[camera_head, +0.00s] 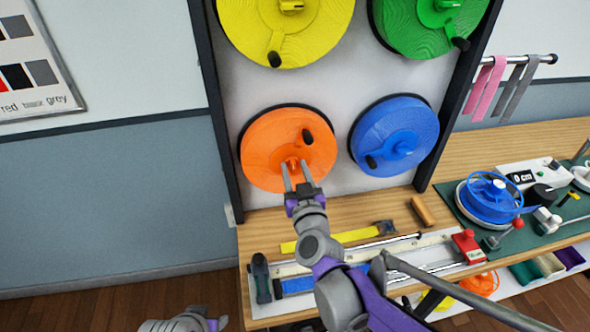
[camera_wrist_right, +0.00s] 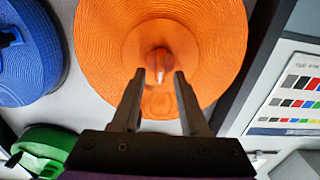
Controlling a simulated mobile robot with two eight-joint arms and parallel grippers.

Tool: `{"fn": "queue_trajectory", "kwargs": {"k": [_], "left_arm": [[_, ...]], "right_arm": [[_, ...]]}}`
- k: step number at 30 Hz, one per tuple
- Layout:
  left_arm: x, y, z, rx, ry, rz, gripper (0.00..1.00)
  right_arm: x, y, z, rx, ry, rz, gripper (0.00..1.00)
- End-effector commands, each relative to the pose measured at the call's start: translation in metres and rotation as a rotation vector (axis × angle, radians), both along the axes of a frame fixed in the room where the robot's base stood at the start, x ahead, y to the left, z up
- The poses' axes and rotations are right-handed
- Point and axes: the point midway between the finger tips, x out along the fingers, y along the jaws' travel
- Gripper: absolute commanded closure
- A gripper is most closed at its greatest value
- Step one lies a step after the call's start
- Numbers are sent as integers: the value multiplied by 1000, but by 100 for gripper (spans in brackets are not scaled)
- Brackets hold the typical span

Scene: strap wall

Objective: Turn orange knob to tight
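The orange roll (camera_head: 262,150) is on the wall panel, lower left of the colored rolls. Its orange center knob (camera_head: 292,162) sticks out, and a dark handle (camera_head: 308,137) sits toward its upper right. My right gripper (camera_head: 295,166) is open in front of the center knob. In the right wrist view, the knob (camera_wrist_right: 160,64) shows between and just beyond the two fingertips of the right gripper (camera_wrist_right: 159,74); I cannot tell if they touch it. Part of my left gripper (camera_head: 190,320) shows at the bottom edge; its fingers are not clear.
A blue roll (camera_head: 395,135) is right of the orange one; yellow (camera_head: 285,30) and green (camera_head: 415,25) rolls are above. The wooden bench (camera_head: 450,180) below holds a yellow tool (camera_head: 340,237), a rail with a red block (camera_head: 467,245) and a blue reel (camera_head: 490,198).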

Motion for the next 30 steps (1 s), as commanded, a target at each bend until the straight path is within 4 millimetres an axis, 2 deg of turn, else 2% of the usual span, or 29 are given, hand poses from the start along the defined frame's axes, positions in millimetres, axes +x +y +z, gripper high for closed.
{"fn": "queue_trajectory", "kwargs": {"k": [1,6,7,20,30], "left_arm": [[0,0,0,0,0,0,50],[0,0,0,0,0,0,50],[0,0,0,0,0,0,50],[0,0,0,0,0,0,50],[0,0,-1,0,1,0,50]], "right_arm": [[0,0,0,0,0,0,66],[0,0,0,0,0,0,96],[0,0,0,0,0,0,100],[0,0,0,15,3,0,100],[0,-2,0,180,36,0,100]]}}
